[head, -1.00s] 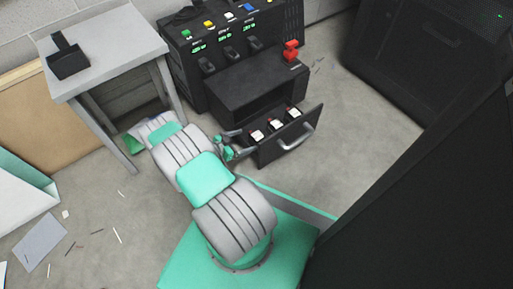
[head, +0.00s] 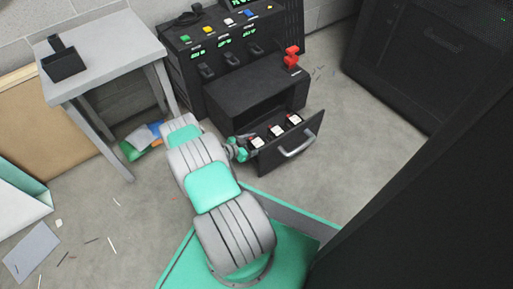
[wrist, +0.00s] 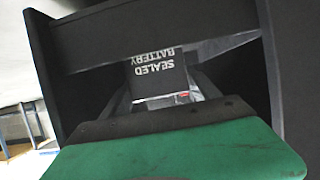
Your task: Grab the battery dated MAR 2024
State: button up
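Three dark batteries with white labels stand in the open drawer: a left one (head: 257,143), a middle one (head: 276,131) and a right one (head: 294,119). The dates on them are too small to read in the head view. My gripper (head: 246,144) is at the drawer's left end, close to the left battery. In the wrist view, a dark battery (wrist: 158,75) with upside-down "SEALED BATTERY" lettering lies between the two spread fingers of my gripper (wrist: 162,88). I cannot tell whether the fingers touch it. No date shows in the wrist view.
The drawer (head: 298,152) stands open from a black cabinet (head: 245,88) with switches and a red knob (head: 291,57). A grey table (head: 105,50) with a black tray (head: 64,64) stands at left. A large black surface fills the right side. Floor in front of the drawer is clear.

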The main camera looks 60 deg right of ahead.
jog(key=shift+r, duration=0.1)
grip_shut()
dwell(0.5)
